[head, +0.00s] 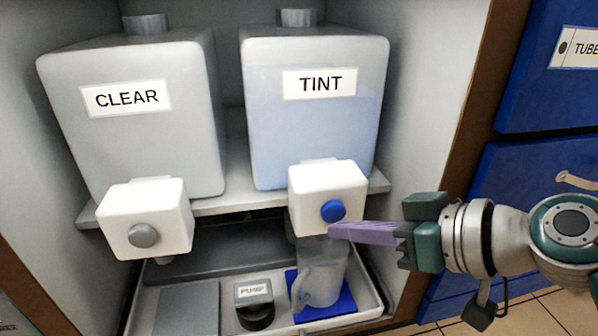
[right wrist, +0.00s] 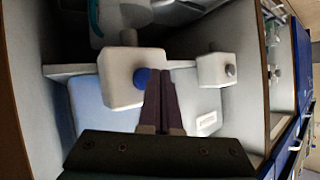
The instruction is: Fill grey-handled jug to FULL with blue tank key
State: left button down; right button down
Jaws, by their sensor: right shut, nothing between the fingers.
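The TINT tank (head: 315,120) holds pale blue liquid. Its white valve block (head: 312,178) carries the round blue key (head: 333,210). The grey-handled jug (head: 322,278) stands upright under that block on a blue mat (head: 345,302), handle to the left. It is translucent; I cannot make out its liquid level. My right gripper (head: 332,232) is shut and empty, its purple fingertips at the lower right edge of the blue key. In the right wrist view the fingertips (right wrist: 163,72) lie close beside the blue key (right wrist: 143,78); contact is unclear. My left gripper is not in view.
The CLEAR tank (head: 130,135) stands to the left, with a grey key (head: 143,235) on its white block. A box labelled PUMP (head: 253,290) sits left of the jug in the pale tray (head: 372,298). Blue drawers (head: 545,180) are at the right, beyond the cabinet's wooden edge.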

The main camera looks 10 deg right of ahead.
jog(key=shift+w, duration=0.1)
jog(key=shift+w, duration=0.35)
jog(key=shift+w+b, duration=0.5)
jog(key=shift+b, duration=0.05)
dwell(7.0)
